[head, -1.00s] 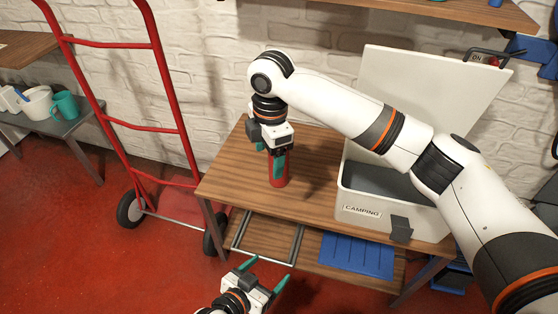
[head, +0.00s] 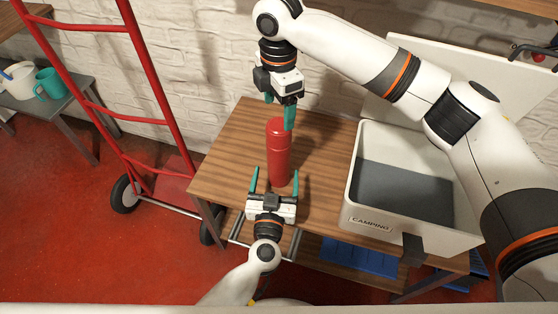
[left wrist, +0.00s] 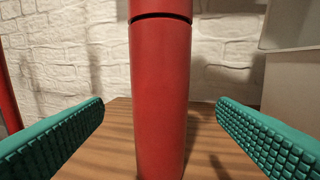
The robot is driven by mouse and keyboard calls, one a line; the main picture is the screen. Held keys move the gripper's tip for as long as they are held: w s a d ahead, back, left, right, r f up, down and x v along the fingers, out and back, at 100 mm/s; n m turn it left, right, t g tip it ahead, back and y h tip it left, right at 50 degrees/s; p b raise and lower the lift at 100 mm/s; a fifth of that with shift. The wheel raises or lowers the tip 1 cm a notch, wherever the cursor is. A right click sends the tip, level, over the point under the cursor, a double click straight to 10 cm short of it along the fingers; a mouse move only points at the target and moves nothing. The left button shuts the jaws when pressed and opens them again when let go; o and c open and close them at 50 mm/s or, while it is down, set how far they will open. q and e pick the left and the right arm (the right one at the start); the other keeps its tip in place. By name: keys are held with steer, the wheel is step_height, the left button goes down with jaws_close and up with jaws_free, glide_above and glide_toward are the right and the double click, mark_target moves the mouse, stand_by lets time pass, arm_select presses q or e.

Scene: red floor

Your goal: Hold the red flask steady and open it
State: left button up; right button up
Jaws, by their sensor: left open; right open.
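The red flask (head: 278,155) stands upright on the wooden table (head: 227,165). In the left wrist view the flask (left wrist: 161,95) rises between the open fingers, with a dark seam line near the top. My left gripper (head: 273,180) is open at the near side of the flask, its teal fingers pointing at it, with a gap on each side in the left wrist view. My right gripper (head: 279,112) is open above the flask's top, pointing down. One of its fingers overlaps the flask's upper right edge in the head view; I cannot tell whether it touches.
A white box labelled CAMPING (head: 370,226) with its lid up stands on the table to the right. A red hand truck (head: 157,110) stands to the left. A side table (head: 60,120) with a teal mug (head: 50,84) is at far left. A white brick wall is behind.

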mark_target(278, 167)
arm_select(q)
steer(key=w, duration=0.6)
steer(key=shift+w+d, duration=0.1)
steer(key=shift+d, duration=0.3)
